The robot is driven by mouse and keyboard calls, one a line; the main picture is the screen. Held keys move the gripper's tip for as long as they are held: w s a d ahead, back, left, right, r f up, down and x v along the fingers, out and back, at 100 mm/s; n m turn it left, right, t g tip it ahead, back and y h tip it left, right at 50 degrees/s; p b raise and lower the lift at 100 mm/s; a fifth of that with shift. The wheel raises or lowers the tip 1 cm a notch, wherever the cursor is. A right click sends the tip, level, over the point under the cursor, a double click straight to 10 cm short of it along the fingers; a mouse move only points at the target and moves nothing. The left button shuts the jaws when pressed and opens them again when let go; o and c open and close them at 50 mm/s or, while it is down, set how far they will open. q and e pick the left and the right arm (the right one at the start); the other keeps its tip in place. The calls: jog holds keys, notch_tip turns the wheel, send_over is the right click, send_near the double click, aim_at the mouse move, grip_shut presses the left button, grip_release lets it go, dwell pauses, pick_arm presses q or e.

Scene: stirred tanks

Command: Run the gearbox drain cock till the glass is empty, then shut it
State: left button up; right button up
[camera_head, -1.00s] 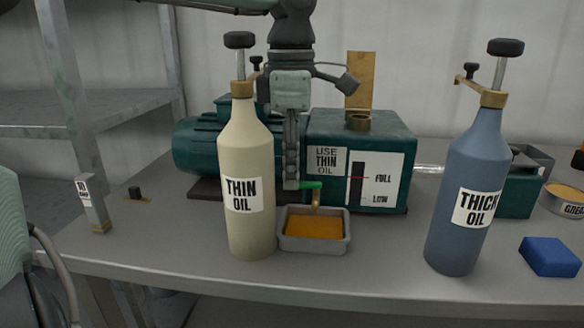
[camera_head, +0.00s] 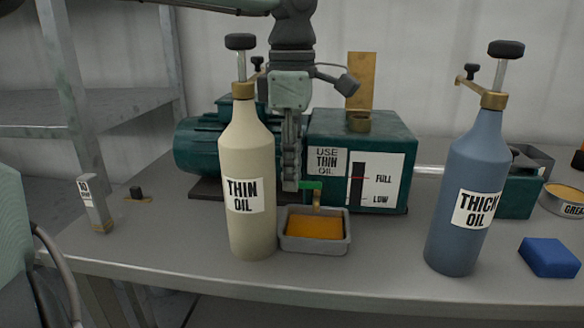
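The green gearbox (camera_head: 392,135) stands on the bench with a "USE THIN OIL" label. Its sight glass (camera_head: 357,184) is a dark strip beside the FULL and LOW marks; I cannot make out an oil level in it. The drain cock (camera_head: 312,187) has a green handle low on the gearbox front, above a grey drip tray (camera_head: 287,247) holding amber oil. My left gripper (camera_head: 291,184) points down from above, its fingertips at the left end of the green handle. I see its fingers edge-on, so their opening is hidden. My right gripper is out of view.
A cream THIN OIL bottle (camera_head: 247,160) stands close left of the tray. A blue THICK OIL bottle (camera_head: 470,175) stands to the right, with a blue block (camera_head: 549,257) and a grease tin (camera_head: 563,199) beyond.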

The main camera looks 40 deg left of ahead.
pick_arm(q)
jog(key=shift+r, duration=0.1)
notch_tip(320, 180, up, 12)
dwell(0.6)
jog(key=s+d+r, duration=0.1)
jog(key=s+d, duration=0.2)
jog(key=s, duration=0.2)
jog(key=shift+r+p, duration=0.35)
jog(key=shift+r, duration=0.05)
dwell(0.6)
jog(key=shift+s, duration=0.1)
dwell(0.3)
